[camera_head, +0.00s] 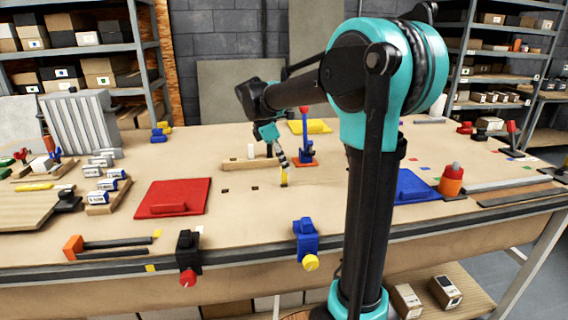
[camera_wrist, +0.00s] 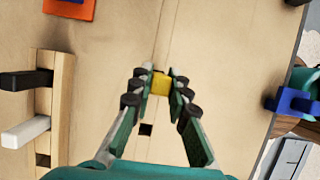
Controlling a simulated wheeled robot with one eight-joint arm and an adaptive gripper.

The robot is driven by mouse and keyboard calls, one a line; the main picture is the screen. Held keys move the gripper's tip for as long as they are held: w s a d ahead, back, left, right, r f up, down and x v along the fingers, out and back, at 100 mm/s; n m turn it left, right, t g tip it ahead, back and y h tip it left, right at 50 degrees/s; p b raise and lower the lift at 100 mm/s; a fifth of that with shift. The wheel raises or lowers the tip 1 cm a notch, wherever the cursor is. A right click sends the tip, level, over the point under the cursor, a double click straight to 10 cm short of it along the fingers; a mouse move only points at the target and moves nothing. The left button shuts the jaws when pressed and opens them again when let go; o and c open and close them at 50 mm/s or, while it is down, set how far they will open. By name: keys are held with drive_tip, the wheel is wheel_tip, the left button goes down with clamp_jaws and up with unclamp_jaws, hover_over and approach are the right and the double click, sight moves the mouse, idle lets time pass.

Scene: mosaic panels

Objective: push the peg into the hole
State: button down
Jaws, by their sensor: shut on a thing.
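A yellow peg (camera_head: 284,179) stands about upright at the tabletop, in line with two dark square holes. It also shows in the wrist view (camera_wrist: 160,84), between my fingertips. My gripper (camera_head: 281,165) is shut on it from above. The peg's lower end is hidden in the wrist view, and I cannot tell whether it is inside a hole. One empty hole (camera_wrist: 146,129) shows below the peg in the wrist view. In the head view the empty holes (camera_head: 255,188) and (camera_head: 225,190) lie left of the peg.
A wooden rack (camera_wrist: 58,100) holds a black peg (camera_wrist: 25,80) and a white peg (camera_wrist: 26,132); one slot (camera_wrist: 43,160) is empty. A red panel (camera_head: 190,190) lies left. The board around the holes is clear.

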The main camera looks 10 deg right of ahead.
sight(284, 182)
drive_tip(key=shift+f, duration=2.55)
drive_tip(key=c, duration=1.4)
unclamp_jaws()
drive_tip(key=v, duration=1.2)
